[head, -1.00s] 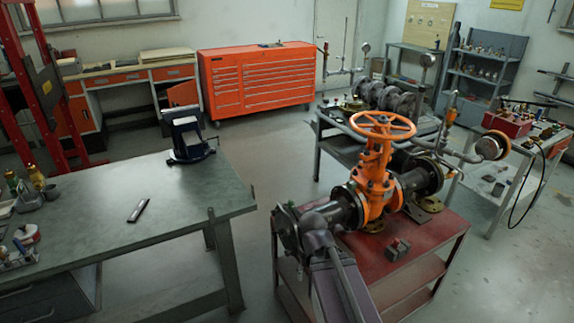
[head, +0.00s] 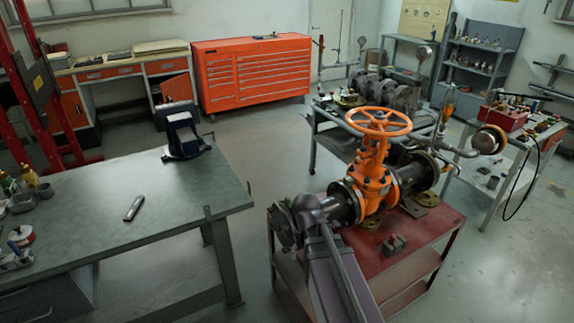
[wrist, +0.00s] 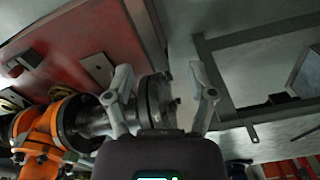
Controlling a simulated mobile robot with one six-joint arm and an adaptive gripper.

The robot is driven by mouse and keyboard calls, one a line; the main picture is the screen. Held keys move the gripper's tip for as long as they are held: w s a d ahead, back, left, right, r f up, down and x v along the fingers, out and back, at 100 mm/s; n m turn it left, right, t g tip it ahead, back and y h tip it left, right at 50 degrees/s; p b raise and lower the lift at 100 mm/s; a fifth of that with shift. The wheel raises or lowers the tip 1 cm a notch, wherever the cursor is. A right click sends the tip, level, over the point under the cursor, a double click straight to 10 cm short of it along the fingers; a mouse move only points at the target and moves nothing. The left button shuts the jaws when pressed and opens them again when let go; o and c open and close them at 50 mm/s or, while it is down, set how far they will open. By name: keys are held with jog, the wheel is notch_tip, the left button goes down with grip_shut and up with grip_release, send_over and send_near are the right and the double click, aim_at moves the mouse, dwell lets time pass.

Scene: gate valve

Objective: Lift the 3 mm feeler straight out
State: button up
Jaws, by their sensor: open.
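My gripper (wrist: 163,97) is open in the wrist view. Its two fingers stand apart, with the dark end flange (wrist: 157,98) of the valve's pipe showing between and beyond them. I cannot tell whether they touch it. The 3 mm feeler cannot be made out in either view. The orange gate valve (head: 372,185) with its handwheel stands on the red cart (head: 430,235); its orange body (wrist: 40,130) also shows at the left of the wrist view. In the head view my arm reaches to the pipe's near end flange (head: 284,226) and hides the gripper.
A green-grey workbench (head: 90,225) at the left carries a small dark flat item (head: 133,208) and a vise (head: 184,138). A small block (head: 395,244) lies on the cart top. An orange tool cabinet (head: 255,75) stands at the back. Open floor lies between bench and cart.

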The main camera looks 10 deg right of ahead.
aim_at(288, 197)
jog(key=w+r+n+p, duration=0.1)
jog(key=w+r+p, duration=0.5)
jog(key=w, duration=0.7)
jog(key=w+r+n+p, duration=0.2)
jog(key=w+r+p, duration=0.4)
jog(key=w, duration=0.6)
jog(key=shift+w+r+p, duration=0.35)
jog(key=shift+r, duration=0.5)
jog(key=shift+d+f, duration=0.1)
jog(key=shift+f, duration=0.1)
notch_tip(288, 197, down, 14)
jog(key=b, duration=1.3)
jog(key=shift+r+b, duration=0.25)
jog(key=shift+b, duration=0.15)
grip_shut()
